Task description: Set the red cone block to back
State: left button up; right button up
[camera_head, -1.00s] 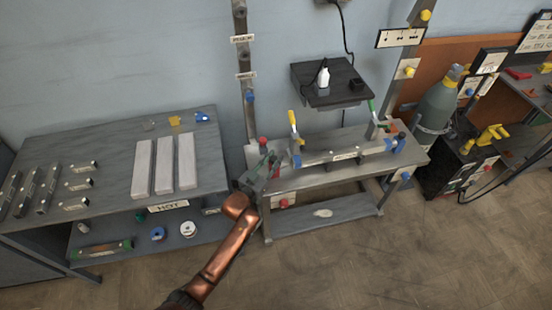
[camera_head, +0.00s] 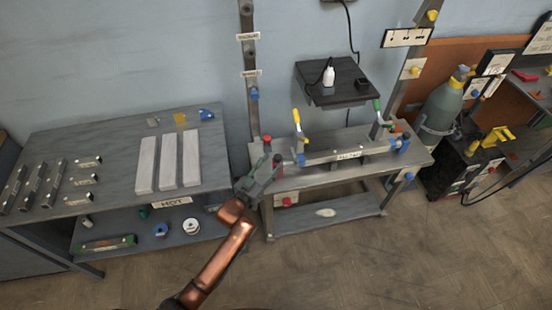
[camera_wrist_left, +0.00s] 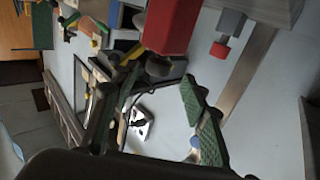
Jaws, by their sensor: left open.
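My left gripper (camera_head: 262,172) is at the left end of the fixture bench (camera_head: 340,173), beside a red block (camera_head: 278,159). I take this as the red cone block; its cone is not clear in the head view. In the left wrist view a large red block (camera_wrist_left: 172,27) with a rounded dark grey end is close beyond the fingertips. My left gripper's green-padded fingers (camera_wrist_left: 158,80) are spread apart there, with nothing between them. I cannot tell whether a finger touches the block. My right gripper is not in view.
A red knob (camera_head: 266,139) stands near the bench's back left corner. A yellow-handled clamp (camera_head: 297,123) rises beside the fixture. A small shelf (camera_head: 345,92) hangs above. A table (camera_head: 110,150) with pale bars is at left. The floor in front is clear.

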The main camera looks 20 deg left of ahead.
pick_arm(q)
jog(key=s+a, duration=0.1)
jog(key=s, duration=0.7)
jog(key=shift+a, duration=0.25)
